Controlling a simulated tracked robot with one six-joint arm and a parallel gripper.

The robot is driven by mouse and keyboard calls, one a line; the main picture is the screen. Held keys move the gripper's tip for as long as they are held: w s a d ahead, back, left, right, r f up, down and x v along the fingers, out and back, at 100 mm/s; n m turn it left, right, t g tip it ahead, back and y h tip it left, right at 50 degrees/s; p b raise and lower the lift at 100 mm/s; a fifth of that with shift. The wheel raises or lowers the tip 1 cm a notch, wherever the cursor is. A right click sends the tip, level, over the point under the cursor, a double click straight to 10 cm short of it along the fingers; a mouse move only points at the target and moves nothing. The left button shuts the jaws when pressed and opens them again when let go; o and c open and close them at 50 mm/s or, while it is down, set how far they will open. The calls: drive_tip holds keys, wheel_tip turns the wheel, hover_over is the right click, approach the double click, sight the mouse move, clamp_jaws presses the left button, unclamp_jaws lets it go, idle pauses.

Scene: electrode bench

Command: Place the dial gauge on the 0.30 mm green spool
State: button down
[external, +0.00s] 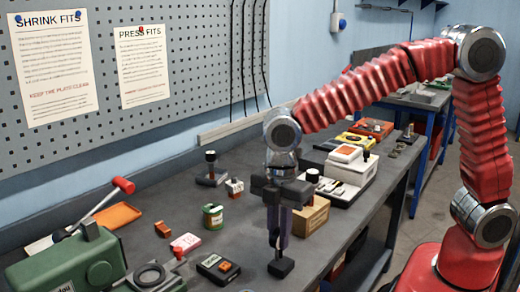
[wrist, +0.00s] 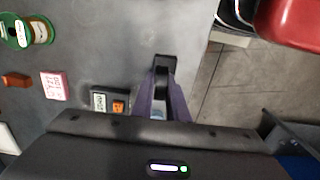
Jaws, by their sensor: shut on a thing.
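My gripper (external: 280,248) points down over the front part of the bench, its purple fingers shut on a small black block-like object (external: 281,266). In the wrist view this black object (wrist: 165,64) sits at the fingertips (wrist: 163,84); no dial face shows, so I cannot tell whether it is the dial gauge.
A black meter with an orange part (external: 216,268), a pink box (external: 186,242) and a small brown block (external: 162,229) lie left of my gripper. A cardboard-coloured box (external: 309,218) stands close on its right. The bench's front edge is near.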

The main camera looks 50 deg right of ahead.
idle(0.8)
wheel_tip(320, 180, up, 10)
drive_tip(key=shift+r, duration=0.1)
idle(0.5)
drive_tip(key=shift+d, duration=0.1)
idle(0.4)
